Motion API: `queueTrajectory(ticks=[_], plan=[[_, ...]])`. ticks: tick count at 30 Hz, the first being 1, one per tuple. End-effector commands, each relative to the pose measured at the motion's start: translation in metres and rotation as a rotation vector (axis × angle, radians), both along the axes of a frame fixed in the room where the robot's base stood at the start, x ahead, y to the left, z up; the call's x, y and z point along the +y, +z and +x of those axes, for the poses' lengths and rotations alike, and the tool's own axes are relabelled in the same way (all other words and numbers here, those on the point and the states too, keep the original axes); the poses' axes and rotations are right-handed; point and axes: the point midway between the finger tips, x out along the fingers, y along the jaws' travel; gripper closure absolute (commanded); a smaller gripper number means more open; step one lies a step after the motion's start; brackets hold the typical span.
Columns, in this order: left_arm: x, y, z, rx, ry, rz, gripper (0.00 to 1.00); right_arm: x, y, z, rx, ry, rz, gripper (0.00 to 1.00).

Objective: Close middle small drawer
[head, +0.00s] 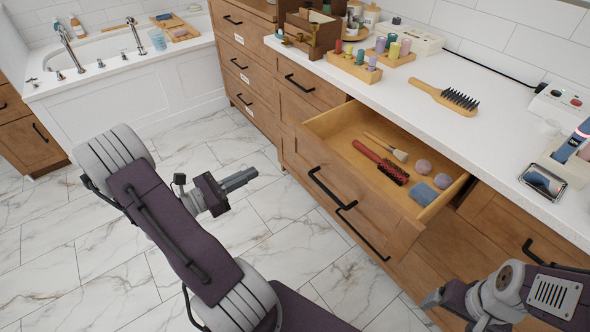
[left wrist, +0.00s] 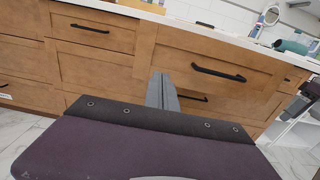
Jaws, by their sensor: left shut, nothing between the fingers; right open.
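The middle small drawer (head: 350,210) stands pulled out from the wooden vanity below the white counter. Its black bar handle (head: 330,188) is on the front. Inside lie a red hairbrush (head: 382,163), a makeup brush (head: 386,147), two round puffs and a blue sponge (head: 421,193). My left gripper (head: 245,178) is shut and empty, in the air to the left of the drawer front and apart from it. In the left wrist view its fingers (left wrist: 161,92) point at the wooden drawer fronts. My right gripper (head: 432,300) is open at the lower right, partly hidden by its arm, near the lower cabinet.
A white bathtub (head: 130,85) stands at the back left. Marble floor (head: 270,225) is clear between my left arm and the drawer.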

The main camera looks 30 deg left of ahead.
Motion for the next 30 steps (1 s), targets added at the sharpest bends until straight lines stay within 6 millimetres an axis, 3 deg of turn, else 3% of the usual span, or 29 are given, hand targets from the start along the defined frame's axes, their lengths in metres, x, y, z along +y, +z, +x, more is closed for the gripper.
queueTrajectory(ticks=[7, 21, 30], plan=[[-0.007, 0.001, 0.014, 0.001, -0.005, 0.001, 1.00, 0.000, -0.003, 0.000, -0.001, 0.000, 0.000, 0.17], [-0.045, 0.000, 0.104, 0.000, -0.009, 0.004, 1.00, 0.000, -0.029, 0.000, 0.000, 0.000, 0.000, 0.17], [-0.055, 0.002, 0.129, 0.001, -0.004, 0.003, 1.00, 0.000, -0.034, 0.000, 0.000, 0.000, 0.000, 0.17]])
